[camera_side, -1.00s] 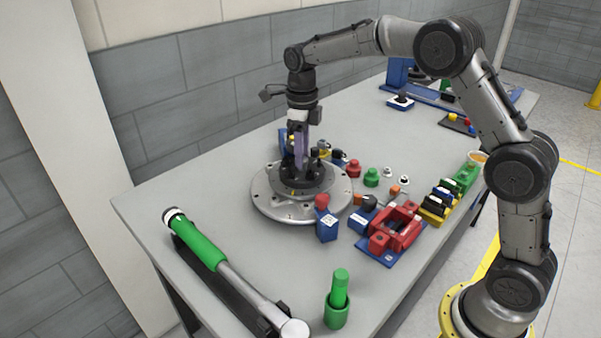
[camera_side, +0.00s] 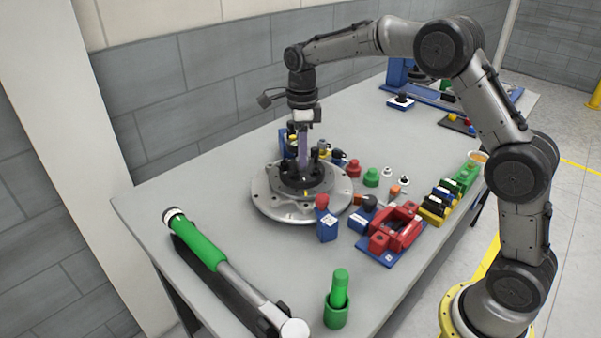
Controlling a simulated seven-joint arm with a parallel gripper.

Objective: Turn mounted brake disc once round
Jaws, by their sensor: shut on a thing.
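The brake disc (camera_side: 268,200) is a wide silver round plate lying flat on the table, with small holes near its rim. A dark raised hub (camera_side: 318,177) with upright studs stands at its middle. A small yellow mark (camera_side: 305,193) shows on the front of the hub area. My gripper (camera_side: 304,166) points straight down over the hub, with its narrow purple-grey fingers shut among the studs. The exact contact at the fingertips is too small to see.
A blue block with a red knob (camera_side: 327,225) stands close to the disc's front right. A red fixture (camera_side: 398,228) and several small coloured parts lie to the right. A green-handled tool (camera_side: 200,243) lies front left, and a green cup with a peg (camera_side: 337,310) stands in front.

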